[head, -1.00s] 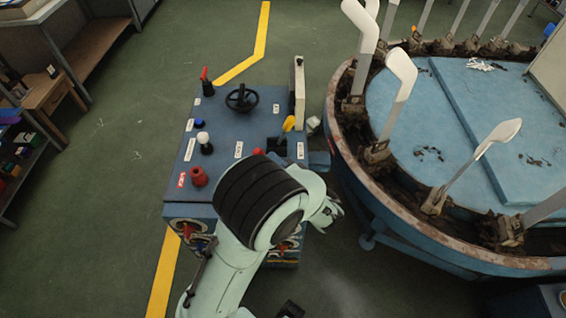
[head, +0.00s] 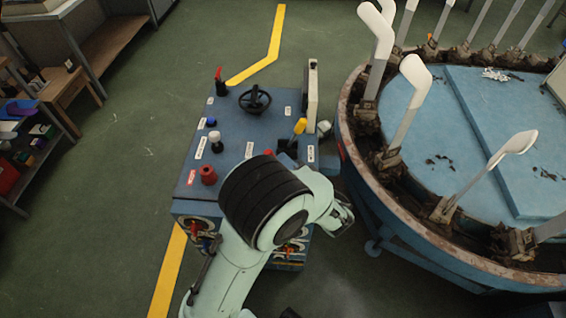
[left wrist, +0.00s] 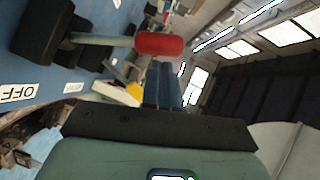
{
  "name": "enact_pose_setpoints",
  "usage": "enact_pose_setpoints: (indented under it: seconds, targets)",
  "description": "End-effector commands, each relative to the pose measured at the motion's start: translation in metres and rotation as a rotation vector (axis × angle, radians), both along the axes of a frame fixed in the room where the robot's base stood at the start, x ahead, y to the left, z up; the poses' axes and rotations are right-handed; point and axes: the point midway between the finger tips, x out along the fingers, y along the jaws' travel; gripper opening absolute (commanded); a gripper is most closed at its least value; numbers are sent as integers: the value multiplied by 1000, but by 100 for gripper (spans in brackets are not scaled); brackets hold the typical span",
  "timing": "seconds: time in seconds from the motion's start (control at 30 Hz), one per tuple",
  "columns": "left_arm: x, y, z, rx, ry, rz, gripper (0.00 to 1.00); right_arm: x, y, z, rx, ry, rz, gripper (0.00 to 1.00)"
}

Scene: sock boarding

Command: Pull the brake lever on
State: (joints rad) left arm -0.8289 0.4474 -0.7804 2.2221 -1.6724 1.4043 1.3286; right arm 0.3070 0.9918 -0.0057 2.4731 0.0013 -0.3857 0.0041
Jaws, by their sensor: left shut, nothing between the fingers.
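A lever with a red grip (left wrist: 160,44) and a black base (left wrist: 40,32) stands on the blue console in the left wrist view, near an OFF label. I cannot tell for sure that it is the brake lever. In the head view, a bit of red (head: 268,153) shows on the console (head: 235,130) just behind my left arm, which hides what is below it. My left gripper (head: 343,214) is at the console's right front corner. Its blue fingers (left wrist: 163,85) are shut and empty, pointing towards the red grip, which looks apart from them.
The console also carries a red-handled lever (head: 218,74), a black handwheel (head: 255,99), a yellow-handled lever (head: 299,126), a white knob (head: 215,137) and a red knob (head: 208,175). A round blue machine with upright white forms (head: 413,72) stands close on the right.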

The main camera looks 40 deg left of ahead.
Motion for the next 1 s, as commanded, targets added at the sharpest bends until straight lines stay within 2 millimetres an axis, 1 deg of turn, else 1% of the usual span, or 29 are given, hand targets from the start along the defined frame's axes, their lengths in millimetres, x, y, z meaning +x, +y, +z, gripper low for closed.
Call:
enact_pose_setpoints:
  seconds: [0.03,0.13,0.2,0.3,0.4,0.5,0.6,0.7,1.0]
  targets:
    - [7,-6,5,0,-4,-4,0,1,0,3,0,-1,0,43]
    - [20,-18,12,0,-4,-7,0,2,0,7,0,-3,-1,43]
    - [13,-37,13,-2,-2,-11,0,1,0,4,-1,-2,-1,43]
    - [6,-60,18,-3,-3,-11,0,1,0,2,0,-1,0,43]
    - [1,-79,22,-1,-3,-11,0,0,0,1,0,0,0,43]
    - [-3,-94,26,0,-3,-10,0,0,0,0,0,0,0,43]
    - [-6,-104,28,0,-3,-10,0,0,0,0,0,0,0,43]
    - [-8,-109,29,-1,-3,-8,0,0,0,-1,0,0,0,43]
    - [-8,-110,30,-1,-2,-8,0,0,0,0,0,0,0,43]
